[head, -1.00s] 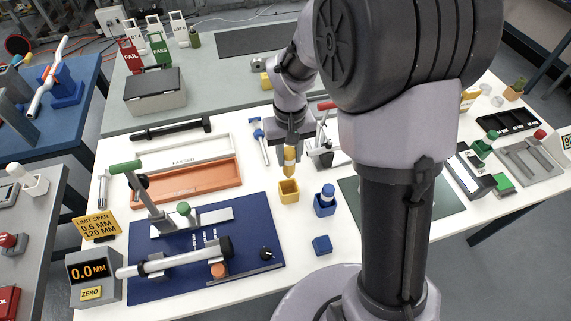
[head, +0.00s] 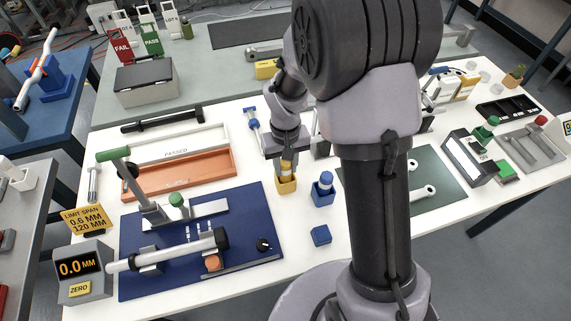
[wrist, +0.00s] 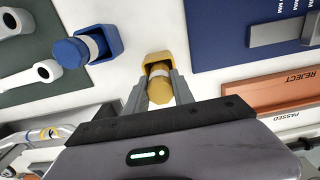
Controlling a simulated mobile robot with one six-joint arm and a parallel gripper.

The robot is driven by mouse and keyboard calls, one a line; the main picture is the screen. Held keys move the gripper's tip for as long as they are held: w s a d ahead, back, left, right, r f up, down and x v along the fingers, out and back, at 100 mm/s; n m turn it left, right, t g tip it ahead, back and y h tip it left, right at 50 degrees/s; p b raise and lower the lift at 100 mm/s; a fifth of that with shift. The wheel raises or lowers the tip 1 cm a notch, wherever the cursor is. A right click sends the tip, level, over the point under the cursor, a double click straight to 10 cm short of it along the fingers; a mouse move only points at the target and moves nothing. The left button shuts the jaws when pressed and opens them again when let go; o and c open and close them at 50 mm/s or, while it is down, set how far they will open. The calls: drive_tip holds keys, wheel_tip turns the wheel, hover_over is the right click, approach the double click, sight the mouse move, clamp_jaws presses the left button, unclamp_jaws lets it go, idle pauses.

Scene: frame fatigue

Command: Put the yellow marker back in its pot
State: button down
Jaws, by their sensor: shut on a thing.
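The yellow marker (wrist: 160,88) is between the fingers of my gripper (wrist: 162,95), which is shut on it. The yellow pot (head: 287,187) stands on the white table to the left of the blue pot. In the head view the marker (head: 285,168) is upright with its lower end inside the pot's mouth. In the wrist view the pot's rim (wrist: 151,60) surrounds the marker's far end. Whether the marker rests on the pot's floor is hidden.
A blue pot (head: 323,194) with a blue-capped marker stands close to the right. A blue block (head: 321,235) lies in front. A dark blue fixture board (head: 262,208) lies left, with an orange reject tray (head: 222,168) behind it. A green mat (head: 450,185) is to the right.

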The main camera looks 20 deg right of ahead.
drive_tip(key=c, duration=1.1)
unclamp_jaws()
drive_tip(key=shift+f, duration=0.1)
